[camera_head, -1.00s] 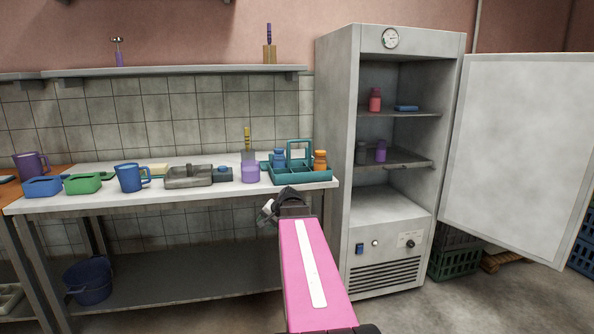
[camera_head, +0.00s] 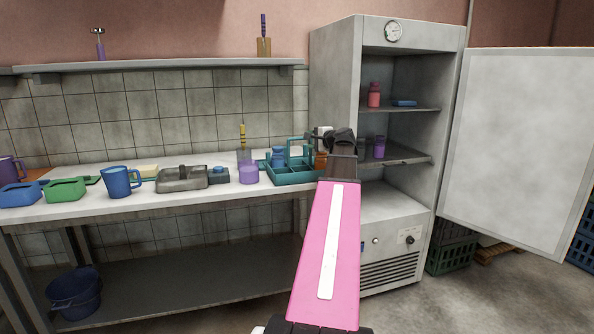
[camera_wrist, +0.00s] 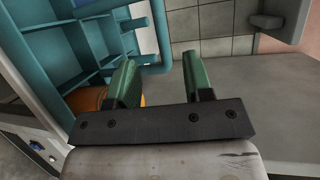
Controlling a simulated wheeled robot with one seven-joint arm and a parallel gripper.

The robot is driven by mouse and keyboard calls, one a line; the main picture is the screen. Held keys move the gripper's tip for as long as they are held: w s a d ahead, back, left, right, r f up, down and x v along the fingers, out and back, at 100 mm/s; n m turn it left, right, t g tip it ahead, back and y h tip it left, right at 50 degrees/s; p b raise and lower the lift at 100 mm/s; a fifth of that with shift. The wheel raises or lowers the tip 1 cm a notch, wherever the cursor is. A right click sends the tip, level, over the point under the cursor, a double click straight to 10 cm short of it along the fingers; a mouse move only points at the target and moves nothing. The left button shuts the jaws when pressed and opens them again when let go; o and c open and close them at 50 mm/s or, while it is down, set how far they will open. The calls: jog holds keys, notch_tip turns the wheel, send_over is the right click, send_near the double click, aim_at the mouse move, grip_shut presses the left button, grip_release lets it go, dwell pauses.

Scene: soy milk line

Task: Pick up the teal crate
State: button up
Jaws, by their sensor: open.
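The teal crate (camera_head: 292,177) stands at the right end of the steel counter. It has compartments and a raised handle. A blue jar (camera_head: 278,157) and an orange jar (camera_head: 320,160) are in it. My gripper (camera_head: 333,135) is at the crate's right end and partly hides it. In the wrist view my gripper (camera_wrist: 158,75) is open, with two green fingers and nothing between the tips. The crate (camera_wrist: 48,40) fills the upper left there, its handle (camera_wrist: 158,35) just beyond the fingers. The orange jar (camera_wrist: 88,100) is partly behind the left finger.
A purple cup (camera_head: 249,174), a grey tray (camera_head: 182,178) and a blue mug (camera_head: 121,182) stand left of the crate. The open fridge (camera_head: 385,210) is close on the right, its door (camera_head: 520,150) swung out. A wall shelf (camera_head: 160,67) hangs above the counter.

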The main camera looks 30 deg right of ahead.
aim_at(301, 138)
jog(key=x, duration=0.5)
jog(key=shift+w, duration=0.1)
jog(key=shift+d+x, duration=0.2)
jog(key=shift+x, duration=2.4)
jog(key=shift+r, duration=0.1)
grip_shut()
